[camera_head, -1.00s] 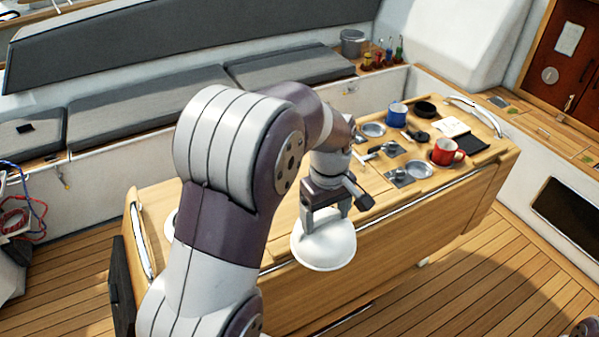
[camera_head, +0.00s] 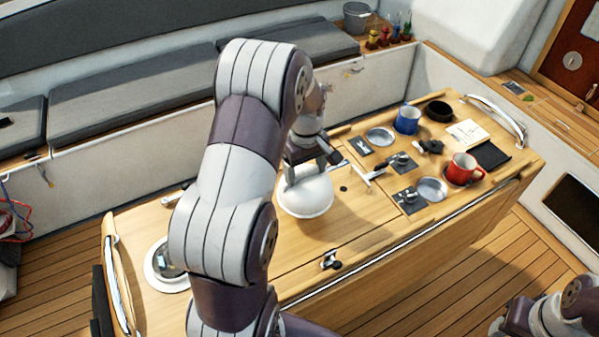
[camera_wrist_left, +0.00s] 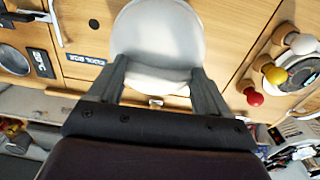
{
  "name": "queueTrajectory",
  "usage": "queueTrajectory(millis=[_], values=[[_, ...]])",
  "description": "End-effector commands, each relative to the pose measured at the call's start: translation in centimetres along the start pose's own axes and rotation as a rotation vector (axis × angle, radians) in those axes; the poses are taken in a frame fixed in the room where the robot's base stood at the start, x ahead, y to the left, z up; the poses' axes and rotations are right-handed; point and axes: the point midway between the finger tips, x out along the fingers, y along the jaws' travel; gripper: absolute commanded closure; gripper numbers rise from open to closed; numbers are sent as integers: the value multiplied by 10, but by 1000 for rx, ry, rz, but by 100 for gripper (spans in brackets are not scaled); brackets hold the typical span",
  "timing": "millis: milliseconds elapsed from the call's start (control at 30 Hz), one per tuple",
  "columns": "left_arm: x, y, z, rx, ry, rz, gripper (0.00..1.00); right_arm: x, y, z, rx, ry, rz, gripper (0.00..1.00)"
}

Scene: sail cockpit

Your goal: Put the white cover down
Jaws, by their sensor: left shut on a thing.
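The white cover (camera_head: 306,198) is a round, shallow dome at the middle-left of the wooden table (camera_head: 345,225). My left gripper (camera_head: 305,174) is shut on it from above. In the left wrist view the cover (camera_wrist_left: 158,38) sits between the two dark fingers (camera_wrist_left: 160,80). The cover is over the tabletop; whether it touches the wood I cannot tell. A round instrument with a white ring (camera_head: 160,280) is set in the table's left end, partly hidden by my left arm. My right arm shows at the lower right; its gripper is out of frame.
Right of the cover are metal latches (camera_head: 402,162), round steel dishes (camera_head: 432,190), a blue mug (camera_head: 407,119) and a red mug (camera_head: 462,168). Several coloured knobs (camera_wrist_left: 275,72) stand near the instrument in the wrist view. Bare wood lies in front of the cover.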

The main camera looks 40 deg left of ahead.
Motion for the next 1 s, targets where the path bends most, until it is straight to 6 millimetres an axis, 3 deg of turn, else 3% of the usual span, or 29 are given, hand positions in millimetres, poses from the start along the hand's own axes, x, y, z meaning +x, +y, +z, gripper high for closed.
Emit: queueTrajectory(millis=[100,200,433,767,800,833,867,1000], values=[[11,1,-21,-1,-1,-1,69,-11,0,-2,0,0,0,57],[19,1,-28,-1,-2,-2,69,-14,0,-2,0,0,0,57],[54,1,-28,0,-1,-1,69,-30,0,-4,0,0,0,57],[62,1,-28,0,0,0,69,-25,0,-3,0,0,0,57],[61,1,-28,0,0,0,12,-26,0,-3,0,0,0,57],[60,1,-28,0,0,0,2,-26,0,-3,0,0,0,57],[60,1,-28,0,0,0,0,-26,0,-3,0,0,0,57],[60,1,-28,0,0,0,0,-26,0,-3,0,0,0,57]])
